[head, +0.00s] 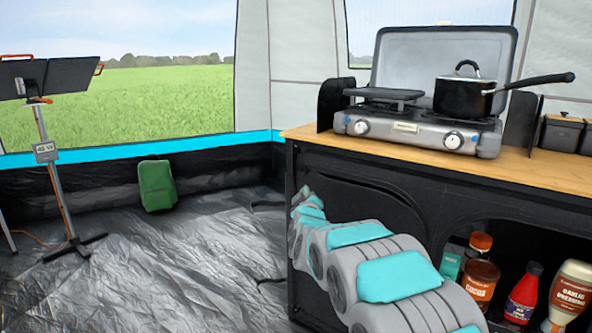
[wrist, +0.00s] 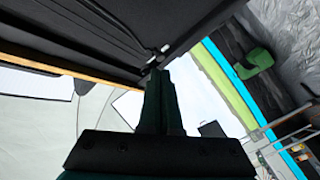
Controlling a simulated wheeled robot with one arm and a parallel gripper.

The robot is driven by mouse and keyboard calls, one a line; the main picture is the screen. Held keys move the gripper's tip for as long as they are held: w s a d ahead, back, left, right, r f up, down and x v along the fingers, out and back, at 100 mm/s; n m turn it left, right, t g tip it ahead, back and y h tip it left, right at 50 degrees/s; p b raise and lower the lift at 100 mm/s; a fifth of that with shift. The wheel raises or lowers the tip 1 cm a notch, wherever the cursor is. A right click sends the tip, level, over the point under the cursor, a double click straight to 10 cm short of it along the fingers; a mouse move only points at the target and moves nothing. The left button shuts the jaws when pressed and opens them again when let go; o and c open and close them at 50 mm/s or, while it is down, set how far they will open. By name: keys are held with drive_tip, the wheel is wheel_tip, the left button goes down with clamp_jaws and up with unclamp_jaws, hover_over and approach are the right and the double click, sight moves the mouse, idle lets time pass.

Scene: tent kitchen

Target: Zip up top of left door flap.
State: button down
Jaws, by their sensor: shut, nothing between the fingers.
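The black left door flap (head: 365,215) covers the left opening of the kitchen cabinet in the head view, partly behind my arm. In the wrist view the dark flap (wrist: 75,28) fills the upper left. A dark zip seam runs along it towards a small pale metallic piece (wrist: 163,48), which looks like the zip pull. My gripper (wrist: 158,72) is shut and empty, its fingertips just below that piece in the picture. I cannot tell whether they touch it. In the head view my arm reaches to the cabinet's left front corner, and the fingertips are not clear.
The wooden worktop (head: 330,139) carries a stove (head: 415,128) and a black pot (head: 464,97). The open right compartment holds several bottles and jars, including a red bottle (head: 523,294). A green bag (head: 156,186) and a lamp stand (head: 60,190) stand left. The floor between is clear.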

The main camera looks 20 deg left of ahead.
drive_tip(key=a+r+t, duration=0.2)
drive_tip(key=a+t, duration=0.1)
drive_tip(key=a, duration=0.3)
drive_tip(key=shift+p+x, duration=1.25)
drive_tip(key=shift+x, duration=3.7)
drive_tip(key=shift+w+d+f+n, duration=0.1)
drive_tip(key=shift+d+f+n, duration=0.3)
drive_tip(key=shift+d+f, duration=0.95)
drive_tip(key=s+d+b, duration=0.3)
drive_tip(key=d, duration=0.9)
drive_tip(key=s+d+b, duration=0.3)
drive_tip(key=d, duration=0.8)
drive_tip(key=s+d+b, duration=0.3)
drive_tip(key=d, duration=0.9)
drive_tip(key=shift+s+d+f+b, duration=0.1)
drive_tip(key=shift+s+d+b, duration=0.2)
drive_tip(key=shift+d+b, duration=0.05)
